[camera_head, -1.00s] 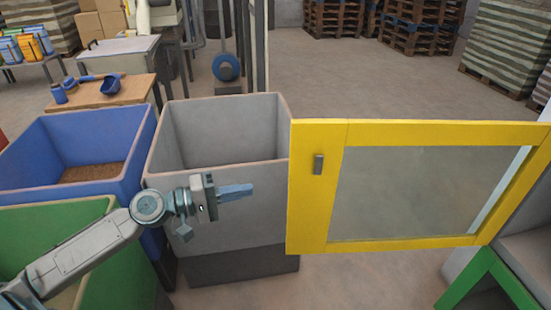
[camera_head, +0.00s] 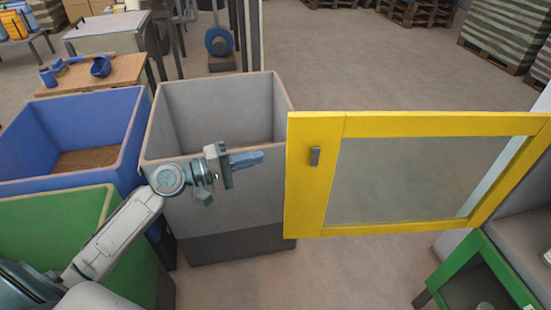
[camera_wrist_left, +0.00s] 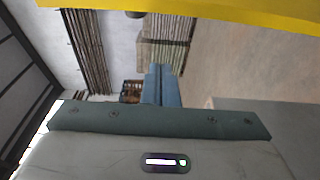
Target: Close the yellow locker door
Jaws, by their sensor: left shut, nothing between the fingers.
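In the left wrist view the shut fingers (camera_wrist_left: 160,85) point ahead, and a yellow strip (camera_wrist_left: 200,12) of the door crosses the top. My right gripper is not in view.
A grey bin (camera_head: 215,215) stands behind my left gripper. A blue bin (camera_head: 70,120) with brown grain and a green bin (camera_head: 60,205) stand at left. A green-framed unit (camera_head: 490,262) is at lower right. Open floor (camera_head: 370,85) lies behind the door.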

